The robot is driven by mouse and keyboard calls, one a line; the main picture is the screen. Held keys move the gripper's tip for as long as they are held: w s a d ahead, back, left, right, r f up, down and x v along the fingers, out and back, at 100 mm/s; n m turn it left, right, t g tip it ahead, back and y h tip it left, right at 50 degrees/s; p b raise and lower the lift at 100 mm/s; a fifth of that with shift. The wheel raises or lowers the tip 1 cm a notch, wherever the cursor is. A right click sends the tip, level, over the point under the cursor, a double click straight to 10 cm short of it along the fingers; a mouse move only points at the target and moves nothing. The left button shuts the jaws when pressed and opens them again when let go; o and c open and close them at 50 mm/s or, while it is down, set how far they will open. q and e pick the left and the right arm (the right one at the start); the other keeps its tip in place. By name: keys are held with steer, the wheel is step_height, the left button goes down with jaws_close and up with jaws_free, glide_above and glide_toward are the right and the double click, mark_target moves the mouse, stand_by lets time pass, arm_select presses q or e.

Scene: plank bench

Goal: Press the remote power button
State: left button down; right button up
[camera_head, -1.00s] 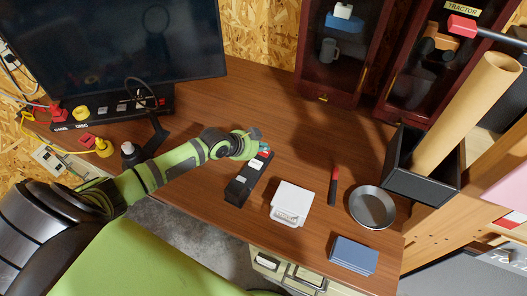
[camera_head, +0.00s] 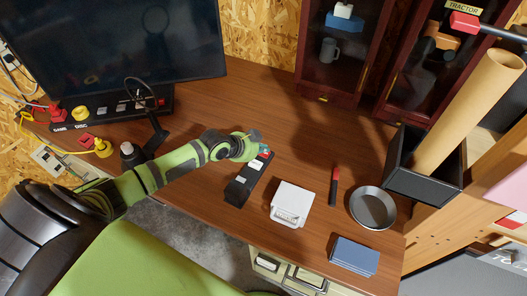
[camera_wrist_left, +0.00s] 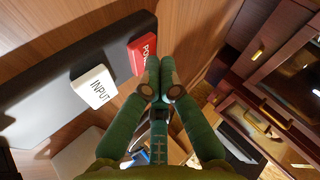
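The remote (camera_head: 236,193) is a long black bar lying on the wooden desk, with white buttons and a red button at its far end. In the left wrist view its black body (camera_wrist_left: 45,105) fills the left side. A white button (camera_wrist_left: 94,87) reads INPUT, and the red power button (camera_wrist_left: 143,50) shows only "PO", its right part hidden by a fingertip. My left gripper (camera_head: 261,147) is at the remote's far end. In the wrist view its green fingers (camera_wrist_left: 160,76) are shut with tips together, overlapping the red button's right edge. I cannot tell whether they touch it. My right gripper is not in view.
A white device (camera_head: 291,203), a red-and-black marker (camera_head: 334,186), a round metal dish (camera_head: 372,208) and blue cards (camera_head: 354,255) lie right of the remote. A black box (camera_head: 422,184) holds a cardboard tube. A lamp, button panel and large screen stand left. The desk behind the gripper is clear.

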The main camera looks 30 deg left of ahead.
arm_select(q)
steer(key=shift+f, duration=0.15)
stand_by(0.3)
steer(key=shift+r+p, duration=0.75)
steer(key=shift+r, duration=0.15)
step_height(320, 180, up, 5)
steer(key=p, duration=0.4)
steer(key=shift+r+p, duration=0.1)
steer(key=shift+p, duration=0.3)
